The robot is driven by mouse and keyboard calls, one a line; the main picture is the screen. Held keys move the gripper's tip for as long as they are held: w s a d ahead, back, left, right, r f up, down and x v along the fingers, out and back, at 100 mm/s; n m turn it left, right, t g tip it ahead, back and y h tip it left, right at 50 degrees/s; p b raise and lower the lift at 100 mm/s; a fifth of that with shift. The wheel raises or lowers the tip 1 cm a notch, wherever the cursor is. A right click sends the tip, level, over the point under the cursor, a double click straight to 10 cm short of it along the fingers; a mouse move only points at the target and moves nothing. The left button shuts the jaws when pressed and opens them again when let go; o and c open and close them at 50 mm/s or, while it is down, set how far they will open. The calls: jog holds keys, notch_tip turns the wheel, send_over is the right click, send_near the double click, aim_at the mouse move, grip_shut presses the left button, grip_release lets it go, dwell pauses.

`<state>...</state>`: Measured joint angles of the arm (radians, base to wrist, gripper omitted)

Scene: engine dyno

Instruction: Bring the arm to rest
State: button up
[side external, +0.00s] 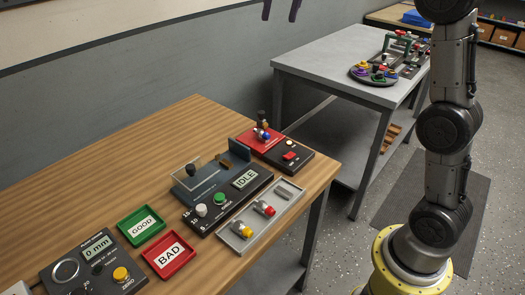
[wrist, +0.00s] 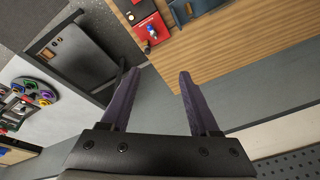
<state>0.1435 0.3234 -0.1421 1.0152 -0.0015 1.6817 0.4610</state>
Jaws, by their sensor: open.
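My gripper (side external: 281,14) shows only as two dark purple fingertips at the top edge of the side external view, high above and behind the wooden bench. In the wrist view my gripper (wrist: 156,73) has its two fingers spread wide, with nothing between them. It is open, empty and touches nothing that I can see. My arm stands upright at the right of the side external view, and its upper part and the wrist are cut off by the frame.
The wooden bench (side external: 130,130) holds a green GOOD tray (side external: 141,225), a red BAD tray (side external: 169,255), a console reading IDLE (side external: 245,178), a gauge box (side external: 90,268) and a grey parts tray (side external: 262,215). A grey table (side external: 320,58) with coloured parts stands behind. The bench's back left is clear.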

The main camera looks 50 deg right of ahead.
jog(key=s+a+f+n+t, duration=0.1)
jog(key=s+a+f+n, duration=0.15)
jog(key=s, duration=0.65)
jog(key=s+a+f+n+t, duration=0.1)
jog(key=s+a, duration=0.2)
jog(key=s, duration=0.6)
jog(key=s+f+n, duration=0.1)
jog(key=s+f, duration=0.3)
jog(key=f, duration=0.4)
jog(key=s+f+n, duration=0.2)
jog(key=s+f, duration=0.3)
jog(key=f, duration=0.3)
jog(key=shift+a+f+t, duration=0.25)
jog(key=shift+a+t, duration=0.05)
jog(key=shift+a, duration=0.1)
